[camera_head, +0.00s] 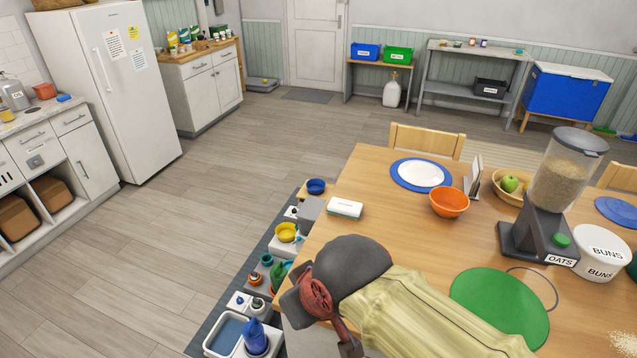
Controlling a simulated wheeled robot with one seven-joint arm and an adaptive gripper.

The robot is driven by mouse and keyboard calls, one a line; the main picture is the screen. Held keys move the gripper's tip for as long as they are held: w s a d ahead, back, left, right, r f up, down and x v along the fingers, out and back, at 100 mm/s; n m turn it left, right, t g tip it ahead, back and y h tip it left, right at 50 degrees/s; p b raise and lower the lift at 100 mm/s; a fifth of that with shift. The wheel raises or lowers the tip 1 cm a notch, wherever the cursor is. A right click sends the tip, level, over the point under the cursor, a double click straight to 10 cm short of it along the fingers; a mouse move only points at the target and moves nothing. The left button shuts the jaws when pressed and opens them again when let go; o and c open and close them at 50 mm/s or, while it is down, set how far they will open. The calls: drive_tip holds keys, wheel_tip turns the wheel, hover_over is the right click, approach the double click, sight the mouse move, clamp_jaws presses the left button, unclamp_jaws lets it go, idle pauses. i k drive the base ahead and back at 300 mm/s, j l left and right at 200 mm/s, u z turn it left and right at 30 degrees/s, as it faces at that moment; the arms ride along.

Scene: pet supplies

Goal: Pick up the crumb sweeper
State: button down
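A small low white block with a teal lower edge (345,208) lies flat near the left edge of the wooden table; it looks like the crumb sweeper, though it is too small to be certain. My arm reaches in from the bottom, pale yellow with a dark grey rounded joint. My gripper (318,300), reddish and grey, is at the table's near left edge, below and left of the white block and clear of it. Its fingertips are not clearly visible, so I cannot tell its opening. I see nothing held in it.
The table (385,225) also bears an orange bowl (449,202), a blue-rimmed plate (421,175), an oats dispenser (552,200), a green round mat (500,305) and a buns tub (598,253). Bowls and pots stand on a low rack left of the table. The table around the white block is clear.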

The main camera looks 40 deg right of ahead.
sight(353, 210)
drive_tip(key=z, duration=1.1)
